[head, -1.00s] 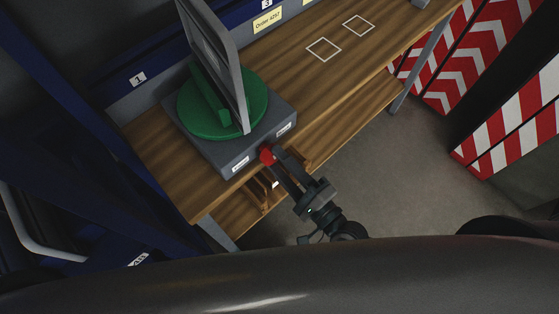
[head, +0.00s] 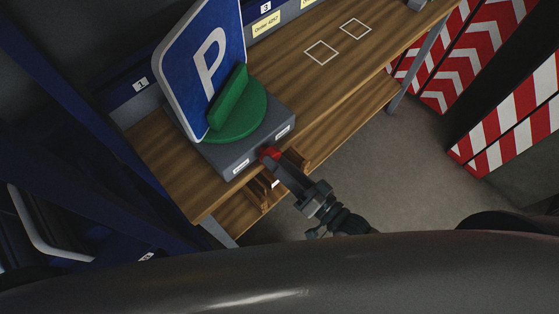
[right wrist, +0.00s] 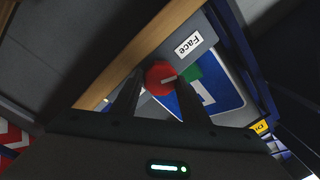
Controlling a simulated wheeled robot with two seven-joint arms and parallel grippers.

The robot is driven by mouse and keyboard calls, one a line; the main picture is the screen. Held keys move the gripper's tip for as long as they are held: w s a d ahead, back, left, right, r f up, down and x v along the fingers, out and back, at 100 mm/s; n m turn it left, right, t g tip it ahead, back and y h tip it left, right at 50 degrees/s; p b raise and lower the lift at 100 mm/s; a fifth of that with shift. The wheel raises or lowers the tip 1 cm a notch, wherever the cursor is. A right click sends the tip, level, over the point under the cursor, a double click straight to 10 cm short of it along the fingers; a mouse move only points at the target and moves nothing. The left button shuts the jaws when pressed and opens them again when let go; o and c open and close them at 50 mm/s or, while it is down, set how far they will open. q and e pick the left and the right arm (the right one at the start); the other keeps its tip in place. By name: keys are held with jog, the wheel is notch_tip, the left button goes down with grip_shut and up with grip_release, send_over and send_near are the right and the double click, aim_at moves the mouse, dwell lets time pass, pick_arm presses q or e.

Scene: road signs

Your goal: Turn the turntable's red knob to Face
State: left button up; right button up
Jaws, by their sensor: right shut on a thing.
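The turntable is a grey box (head: 222,157) with a green disc (head: 242,122) on top, at the front edge of the wooden bench. A blue parking sign (head: 205,68) stands upright in the disc's green holder, its P side turned toward the head camera. The red knob (head: 268,153) is on the box's front, between two small white labels. My right gripper (head: 275,159) is shut on the knob. In the right wrist view the knob (right wrist: 160,76) sits between the fingers, its white mark pointing right; the "Face" label (right wrist: 188,43) is above and right. My left gripper is out of view.
The wooden bench (head: 340,75) has two white square outlines and is clear right of the turntable. A lower shelf (head: 345,118) runs below it. Blue numbered bins (head: 110,92) stand behind. Red-and-white striped boards (head: 510,120) stand at the right over bare floor.

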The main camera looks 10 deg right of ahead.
jog(key=shift+n+p, duration=0.75)
jog(key=shift+n, duration=1.65)
jog(key=o, duration=1.1)
jog(key=shift+c, duration=0.2)
jog(key=r+b+v, duration=0.1)
jog(key=b+v, duration=0.4)
jog(key=v, duration=1.2)
jog(key=shift+d+f+b, duration=0.25)
jog(key=shift+f+b, duration=0.05)
jog(key=shift+f, duration=0.05)
